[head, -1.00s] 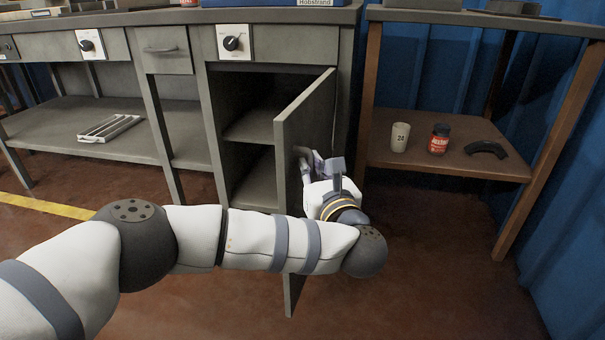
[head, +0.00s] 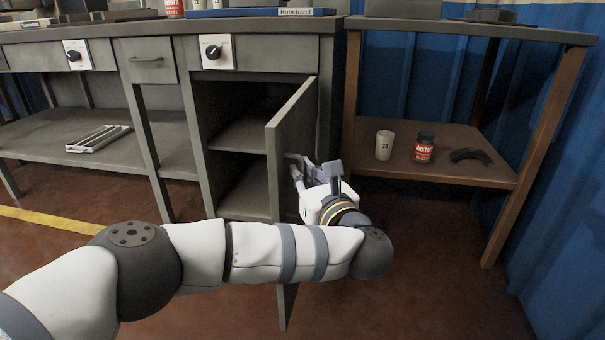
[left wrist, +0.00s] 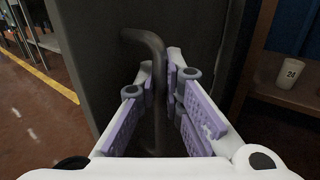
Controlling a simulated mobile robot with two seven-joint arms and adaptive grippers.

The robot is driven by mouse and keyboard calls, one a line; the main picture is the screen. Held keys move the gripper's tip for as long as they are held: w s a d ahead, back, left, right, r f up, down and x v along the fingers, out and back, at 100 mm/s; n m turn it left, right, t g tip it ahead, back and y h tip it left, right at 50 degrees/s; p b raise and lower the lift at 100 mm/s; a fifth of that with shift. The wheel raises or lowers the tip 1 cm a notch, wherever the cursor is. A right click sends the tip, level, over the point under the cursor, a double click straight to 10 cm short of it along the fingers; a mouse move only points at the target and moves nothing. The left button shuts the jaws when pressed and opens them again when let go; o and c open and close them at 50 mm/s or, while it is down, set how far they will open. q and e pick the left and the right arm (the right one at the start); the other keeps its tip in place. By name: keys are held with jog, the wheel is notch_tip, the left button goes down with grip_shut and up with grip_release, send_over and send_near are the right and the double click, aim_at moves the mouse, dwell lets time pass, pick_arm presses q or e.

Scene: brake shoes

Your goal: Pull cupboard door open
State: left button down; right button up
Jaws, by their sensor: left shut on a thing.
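The grey cupboard door (head: 291,140) stands open, swung out from the cupboard (head: 243,170), with its inner shelf in sight. My left gripper (head: 305,171) is at the outer face of the door, shut on the door handle. In the left wrist view, the dark bent handle (left wrist: 152,50) runs down between the purple-padded fingers of the left gripper (left wrist: 165,82). The door (left wrist: 95,45) fills the middle of that view. My left forearm hides the lower part of the door in the head view. My right gripper is not in view.
A metal tray (head: 98,138) lies on the lower left shelf. Floor (head: 430,260) is clear at right.

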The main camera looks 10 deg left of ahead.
pick_arm(q)
jog(key=c, duration=2)
grip_release()
jog(key=shift+o, duration=0.2)
jog(key=v, duration=0.7)
jog(key=shift+s, duration=0.2)
jog(key=shift+d, duration=0.1)
